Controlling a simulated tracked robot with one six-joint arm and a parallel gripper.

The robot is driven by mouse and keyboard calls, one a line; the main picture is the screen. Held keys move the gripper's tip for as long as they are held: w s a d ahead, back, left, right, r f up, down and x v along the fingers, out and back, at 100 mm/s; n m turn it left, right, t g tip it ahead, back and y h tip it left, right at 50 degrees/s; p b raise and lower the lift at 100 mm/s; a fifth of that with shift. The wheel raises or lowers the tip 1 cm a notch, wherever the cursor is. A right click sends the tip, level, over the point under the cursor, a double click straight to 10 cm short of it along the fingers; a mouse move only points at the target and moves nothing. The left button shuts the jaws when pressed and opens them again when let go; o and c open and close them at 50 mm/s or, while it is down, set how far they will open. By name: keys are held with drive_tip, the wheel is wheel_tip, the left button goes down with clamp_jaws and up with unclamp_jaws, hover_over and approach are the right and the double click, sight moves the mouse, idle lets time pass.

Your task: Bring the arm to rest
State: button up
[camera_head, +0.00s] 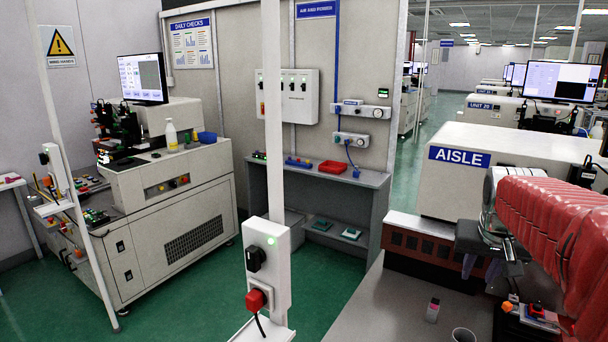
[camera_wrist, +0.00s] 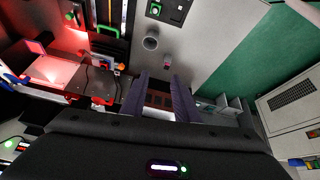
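My arm (camera_head: 560,225), in a red ribbed cover, reaches in from the right edge of the head view. My gripper (camera_head: 480,268) is at its end, above the grey worktop (camera_head: 390,310), and partly hidden there by dark wrist parts. In the wrist view, the two purple-grey fingers of my gripper (camera_wrist: 160,98) stand apart with nothing held between them. The gap shows a dark brown slotted panel (camera_wrist: 158,100) behind.
The white AISLE cabinet (camera_head: 520,170) is behind my arm. A white post (camera_head: 274,130) with a switch box (camera_head: 267,265) stands mid-view. Green floor (camera_head: 220,290) is open at left.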

drive_tip(key=s+a+f+n+y, duration=0.1)
drive_tip(key=s+a+f+n, duration=0.1)
drive_tip(key=s+a, duration=0.8)
drive_tip(key=s+a+f+n+t+y, duration=0.1)
drive_tip(key=s+a+f+n, duration=0.2)
drive_tip(key=s+a, duration=0.7)
drive_tip(key=a+f, duration=0.1)
drive_tip(key=a, duration=0.2)
drive_tip(key=shift+s+f+y, duration=0.15)
drive_tip(key=shift+f+y, duration=0.1)
drive_tip(key=shift+y, duration=0.05)
drive_tip(key=shift+d, duration=0.1)
